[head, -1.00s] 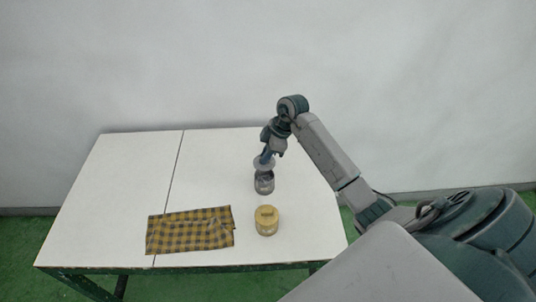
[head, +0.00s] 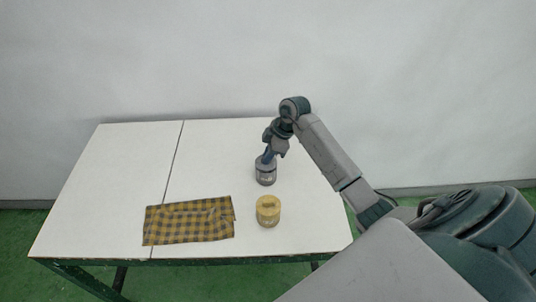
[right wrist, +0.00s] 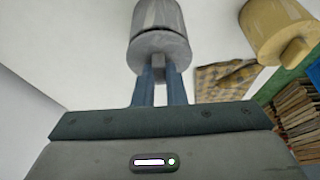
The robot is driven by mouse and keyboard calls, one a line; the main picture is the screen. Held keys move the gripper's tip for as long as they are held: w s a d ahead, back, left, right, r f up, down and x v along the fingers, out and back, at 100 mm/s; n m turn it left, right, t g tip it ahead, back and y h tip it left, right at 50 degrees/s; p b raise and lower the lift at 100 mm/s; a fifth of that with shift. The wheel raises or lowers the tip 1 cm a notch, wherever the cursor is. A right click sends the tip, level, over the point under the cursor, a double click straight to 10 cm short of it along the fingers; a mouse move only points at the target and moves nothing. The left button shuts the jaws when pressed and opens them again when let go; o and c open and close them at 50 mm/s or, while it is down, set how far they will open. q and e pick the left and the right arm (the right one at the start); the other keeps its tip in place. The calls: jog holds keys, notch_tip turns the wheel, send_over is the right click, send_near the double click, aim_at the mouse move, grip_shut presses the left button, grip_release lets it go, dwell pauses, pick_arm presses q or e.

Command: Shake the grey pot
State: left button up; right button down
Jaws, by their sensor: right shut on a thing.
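The grey pot (head: 265,176) is a short cylinder with a lid and a knob on top, right of the middle of the table in the head view. My right gripper (head: 268,158) comes down on it from above and is shut on its lid knob. In the right wrist view the two blue fingers (right wrist: 160,80) pinch the knob, and the grey pot (right wrist: 160,22) extends beyond them, cut off by the frame's top edge. I cannot tell whether its base touches the table. My left gripper is not in view.
A yellow lidded pot (head: 268,212) stands in front of the grey one, apart from it. A yellow-and-black checked cloth (head: 188,221) lies to its left. The white table (head: 105,180) is clear on the left and at the back.

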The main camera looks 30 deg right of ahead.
jog(key=shift+p, duration=0.65)
dwell(0.8)
jog(key=shift+f, duration=0.15)
dwell(0.8)
jog(key=shift+p, duration=0.5)
dwell(0.5)
jog(key=c, duration=1.4)
grip_release()
jog(key=shift+o, duration=0.4)
jog(key=o, duration=0.4)
